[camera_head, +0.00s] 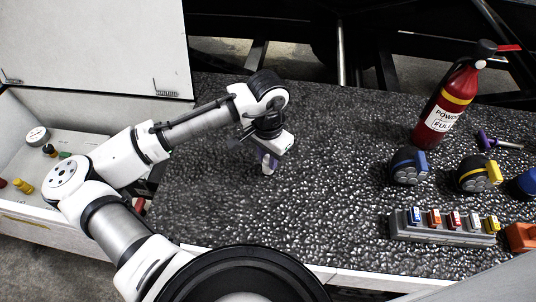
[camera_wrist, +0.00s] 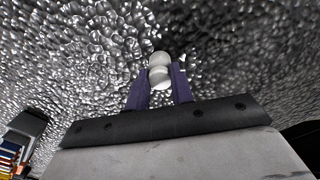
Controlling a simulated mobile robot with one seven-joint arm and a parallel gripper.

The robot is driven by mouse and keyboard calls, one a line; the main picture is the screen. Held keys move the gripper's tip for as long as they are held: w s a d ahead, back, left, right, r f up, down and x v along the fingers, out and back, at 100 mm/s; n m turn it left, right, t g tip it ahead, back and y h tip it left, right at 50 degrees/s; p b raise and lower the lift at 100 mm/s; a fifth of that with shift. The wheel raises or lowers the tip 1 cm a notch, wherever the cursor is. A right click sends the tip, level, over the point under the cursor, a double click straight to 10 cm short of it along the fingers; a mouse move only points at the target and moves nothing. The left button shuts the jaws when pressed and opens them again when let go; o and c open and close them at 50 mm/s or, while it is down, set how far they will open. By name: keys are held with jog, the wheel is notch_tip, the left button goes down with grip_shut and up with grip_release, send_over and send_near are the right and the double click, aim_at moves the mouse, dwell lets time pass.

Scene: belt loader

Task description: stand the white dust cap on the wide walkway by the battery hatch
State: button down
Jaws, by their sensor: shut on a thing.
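The white dust cap (camera_wrist: 159,72) sits between the two purple fingers of my gripper (camera_wrist: 161,84) in the wrist view. My gripper is shut on it. In the head view my gripper (camera_head: 268,160) points down over the dark, pebbled walkway (camera_head: 330,200), left of the middle. The cap is small and partly hidden by the fingers there. I cannot tell whether the cap touches the walkway. I cannot make out for sure which part is the battery hatch; an open white compartment (camera_head: 30,215) with a raised lid (camera_head: 95,45) lies at the left.
A red fire extinguisher (camera_head: 445,105) stands at the right. Blue (camera_head: 408,167) and yellow-banded (camera_head: 477,174) connectors and a grey strip of coloured fuses (camera_head: 440,228) lie nearby. A purple-headed tool (camera_head: 497,141) lies at the far right. The walkway around my gripper is clear.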

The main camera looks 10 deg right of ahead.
aim_at(268, 158)
jog(key=shift+f, duration=0.1)
jog(key=shift+f, duration=0.15)
jog(key=c, duration=1.2)
grip_release()
notch_tip(268, 158, up, 13)
jog(key=b, duration=0.1)
jog(key=shift+f, duration=0.2)
